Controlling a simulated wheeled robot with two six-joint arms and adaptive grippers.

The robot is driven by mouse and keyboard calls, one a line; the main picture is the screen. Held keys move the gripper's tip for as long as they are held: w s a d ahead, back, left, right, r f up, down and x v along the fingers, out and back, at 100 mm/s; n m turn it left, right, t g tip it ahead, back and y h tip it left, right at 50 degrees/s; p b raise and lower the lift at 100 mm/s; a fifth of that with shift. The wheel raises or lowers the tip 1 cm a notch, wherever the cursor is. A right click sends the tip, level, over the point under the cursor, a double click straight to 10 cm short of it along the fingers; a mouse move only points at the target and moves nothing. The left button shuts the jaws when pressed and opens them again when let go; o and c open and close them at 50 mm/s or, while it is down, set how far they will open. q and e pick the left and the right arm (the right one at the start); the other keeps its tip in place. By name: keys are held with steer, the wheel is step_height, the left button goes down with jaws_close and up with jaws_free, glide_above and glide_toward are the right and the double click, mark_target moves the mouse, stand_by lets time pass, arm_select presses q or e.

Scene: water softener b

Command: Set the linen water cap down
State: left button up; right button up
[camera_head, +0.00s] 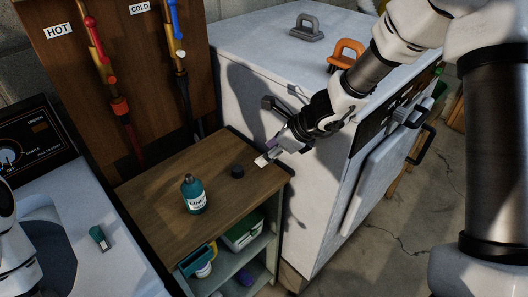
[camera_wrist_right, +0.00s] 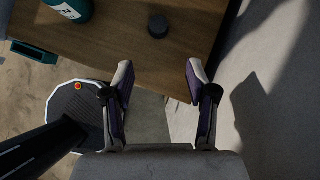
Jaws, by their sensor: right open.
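A small dark round cap (camera_head: 237,171) rests on the wooden tabletop, just right of a teal bottle (camera_head: 193,195) with a white label. The bottle stands upright; its top looks dark. In the right wrist view the cap (camera_wrist_right: 158,26) sits beyond the fingertips, with part of the bottle (camera_wrist_right: 70,8) at the upper left. My right gripper (camera_head: 267,152) is open and empty at the right edge of the table, apart from the cap. Its spread fingers (camera_wrist_right: 160,72) show clearly in the wrist view. Part of my left arm shows at the left edge, but its gripper does not.
The wooden table (camera_head: 150,190) has shelves below holding a green-and-white box (camera_head: 243,232) and other items. A white cabinet (camera_head: 250,90) stands close on the right, with grey and orange handles on top. A white appliance (camera_head: 60,200) stands at left. The tabletop behind the bottle is clear.

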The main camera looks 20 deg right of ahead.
steer(key=s+d+f+n+g+h, duration=0.3)
steer(key=s+f+n, duration=0.5)
steer(key=s+f, duration=0.3)
steer(key=s+d+f+n+g+h, duration=0.3)
steer(key=s+f+n, duration=0.6)
steer(key=s+f, duration=0.15)
steer(key=s+a+f+n+y, duration=0.1)
steer(key=s+a+f+n, duration=0.4)
steer(key=s+n, duration=0.3)
steer(key=shift+f+n, duration=0.45)
steer(key=shift+n, duration=0.55)
steer(key=shift+a, duration=0.1)
